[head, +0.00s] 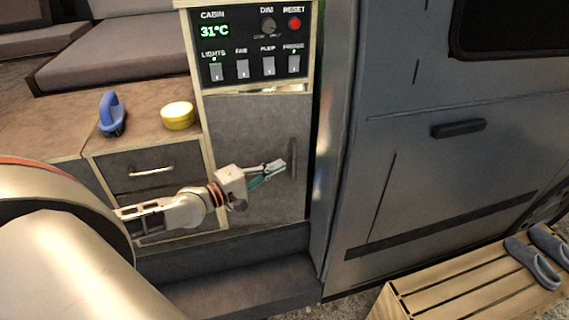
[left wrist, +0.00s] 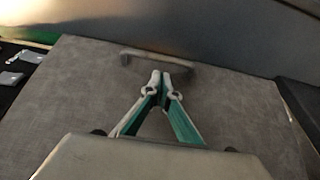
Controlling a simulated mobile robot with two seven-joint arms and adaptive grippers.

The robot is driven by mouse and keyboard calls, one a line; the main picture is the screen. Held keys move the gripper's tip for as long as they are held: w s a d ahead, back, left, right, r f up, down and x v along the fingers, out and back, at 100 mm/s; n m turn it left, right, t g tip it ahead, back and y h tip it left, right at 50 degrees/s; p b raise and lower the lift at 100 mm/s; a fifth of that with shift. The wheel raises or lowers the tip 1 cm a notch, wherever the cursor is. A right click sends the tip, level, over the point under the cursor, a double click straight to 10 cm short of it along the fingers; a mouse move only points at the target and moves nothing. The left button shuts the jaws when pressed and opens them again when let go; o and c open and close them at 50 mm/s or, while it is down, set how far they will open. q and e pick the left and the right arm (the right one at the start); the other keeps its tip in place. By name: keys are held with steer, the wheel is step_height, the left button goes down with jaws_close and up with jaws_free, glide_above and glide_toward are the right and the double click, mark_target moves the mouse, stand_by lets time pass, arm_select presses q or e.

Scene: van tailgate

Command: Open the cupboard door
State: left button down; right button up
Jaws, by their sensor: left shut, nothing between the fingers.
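The cupboard door (head: 251,125) is a grey panel in a light wood frame below the control panel, and it looks closed. Its dark vertical handle (head: 293,158) is near the door's right edge. My left gripper (head: 278,166) is in front of the door, just left of the handle, with its fingers shut and empty. In the left wrist view the handle (left wrist: 158,58) lies just beyond the fingertips (left wrist: 160,76). I cannot tell whether the fingertips touch it. My right gripper is not in view.
A control panel (head: 254,46) with switches is above the door. A drawer (head: 146,170) is at left, with a blue brush-like object (head: 111,114) and a yellow tub (head: 178,116) on the counter above. A wooden crate (head: 455,290) with grey slippers (head: 534,262) stands at lower right.

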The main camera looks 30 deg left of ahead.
arm_select(q)
steer(key=shift+x, duration=1.55)
steer(key=shift+s, duration=0.15)
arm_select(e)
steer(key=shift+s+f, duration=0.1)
